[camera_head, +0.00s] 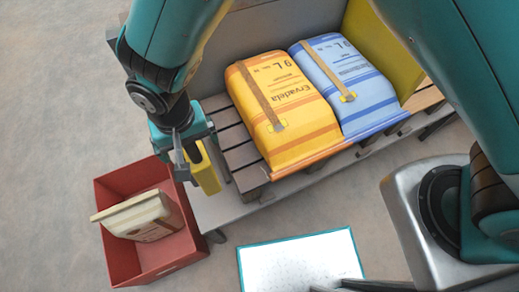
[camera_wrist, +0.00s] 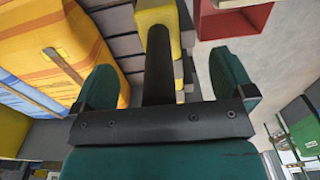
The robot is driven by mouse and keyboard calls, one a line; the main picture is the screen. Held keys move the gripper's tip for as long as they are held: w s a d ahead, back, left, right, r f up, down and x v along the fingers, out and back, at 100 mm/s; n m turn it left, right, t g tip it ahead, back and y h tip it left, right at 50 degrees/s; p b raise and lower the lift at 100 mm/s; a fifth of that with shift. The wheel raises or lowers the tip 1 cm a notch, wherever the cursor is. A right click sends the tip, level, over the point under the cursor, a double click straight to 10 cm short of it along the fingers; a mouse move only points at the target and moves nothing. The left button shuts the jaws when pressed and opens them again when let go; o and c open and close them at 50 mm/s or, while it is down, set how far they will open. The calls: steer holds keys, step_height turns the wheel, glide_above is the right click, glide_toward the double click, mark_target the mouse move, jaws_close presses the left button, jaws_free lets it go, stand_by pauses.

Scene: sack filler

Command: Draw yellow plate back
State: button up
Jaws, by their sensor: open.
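A large yellow plate (camera_head: 385,45) stands upright at the right end of the slatted bench, beside the blue sack (camera_head: 348,85). A yellow edge, perhaps the same plate, shows at the lower left in the wrist view (camera_wrist: 12,130). My gripper (camera_head: 188,168) is at the bench's left end, open, its teal fingers apart in the wrist view (camera_wrist: 168,72). A small yellow block (camera_head: 205,170) is right by the fingers; in the wrist view it (camera_wrist: 157,18) sits at the end of a dark bar between them. I cannot tell whether the fingers touch it.
An orange sack (camera_head: 280,100) lies left of the blue one on the bench (camera_head: 228,140). A red crate (camera_head: 118,250) holding a pale packet (camera_head: 145,217) stands on the floor below my gripper. A white teal-edged panel (camera_head: 300,260) lies in front. Floor at left is clear.

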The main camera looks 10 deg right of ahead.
steer(key=shift+s+d+f, duration=0.15)
steer(key=shift+d+f, duration=0.1)
steer(key=shift+f, duration=0.35)
steer(key=shift+r+p, duration=0.55)
steer(key=shift+p, duration=0.1)
step_height(320, 180, up, 8)
steer(key=p, duration=0.6)
steer(key=shift+a+r, duration=0.15)
steer(key=shift+r, duration=0.05)
